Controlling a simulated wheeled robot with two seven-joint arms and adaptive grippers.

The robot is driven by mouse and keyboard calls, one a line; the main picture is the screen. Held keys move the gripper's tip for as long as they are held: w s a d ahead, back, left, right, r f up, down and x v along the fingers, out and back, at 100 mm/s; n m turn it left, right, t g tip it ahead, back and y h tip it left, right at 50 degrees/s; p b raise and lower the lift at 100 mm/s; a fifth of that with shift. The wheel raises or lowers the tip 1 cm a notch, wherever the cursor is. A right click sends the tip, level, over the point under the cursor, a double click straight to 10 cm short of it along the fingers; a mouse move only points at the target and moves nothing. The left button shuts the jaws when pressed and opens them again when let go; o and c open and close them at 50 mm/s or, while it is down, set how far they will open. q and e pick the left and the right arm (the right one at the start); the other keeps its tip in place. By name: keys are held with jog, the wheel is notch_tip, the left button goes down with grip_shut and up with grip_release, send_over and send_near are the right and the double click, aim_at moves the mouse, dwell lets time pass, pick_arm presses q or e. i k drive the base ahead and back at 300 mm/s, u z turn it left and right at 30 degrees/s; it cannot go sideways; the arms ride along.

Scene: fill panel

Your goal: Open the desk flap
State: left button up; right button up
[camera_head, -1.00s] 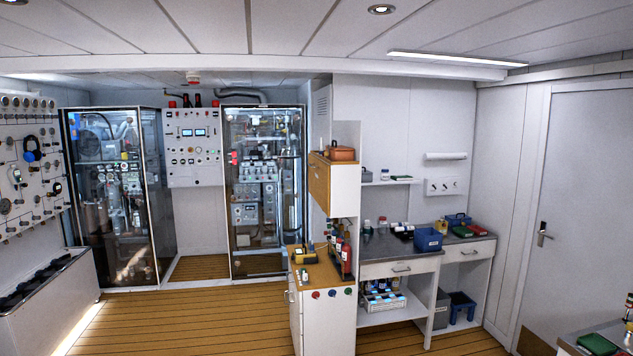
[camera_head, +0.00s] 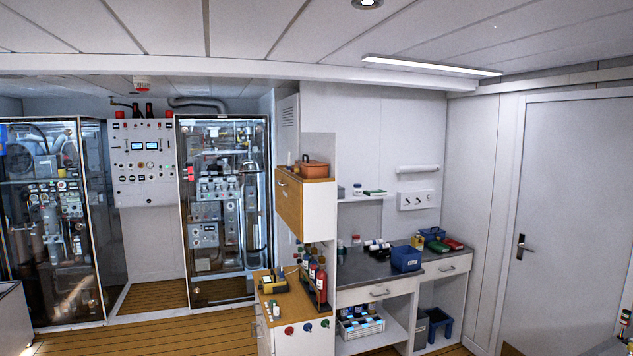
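A wooden-fronted cabinet panel (camera_head: 289,206) hangs on the upper part of the white cabinet in the middle of the view; it looks shut and upright, and I take it for the desk flap, though I cannot be sure. Below it is a wooden desk top (camera_head: 283,308) with a yellow device (camera_head: 273,283) and several red bottles (camera_head: 318,280) on it. Neither of my grippers shows in the view.
A grey counter (camera_head: 352,270) with a blue box (camera_head: 406,257) stands right of the cabinet. A white door (camera_head: 570,220) is at the far right. Glass-fronted equipment cabinets (camera_head: 222,205) line the back left. Wooden floor (camera_head: 185,335) in front of them is clear.

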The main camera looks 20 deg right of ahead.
aim_at(287, 191)
jog(key=z, duration=0.35)
jog(key=i, duration=1.95)
jog(key=u, duration=0.5)
jog(key=i, duration=1.35)
jog(key=u, duration=0.35)
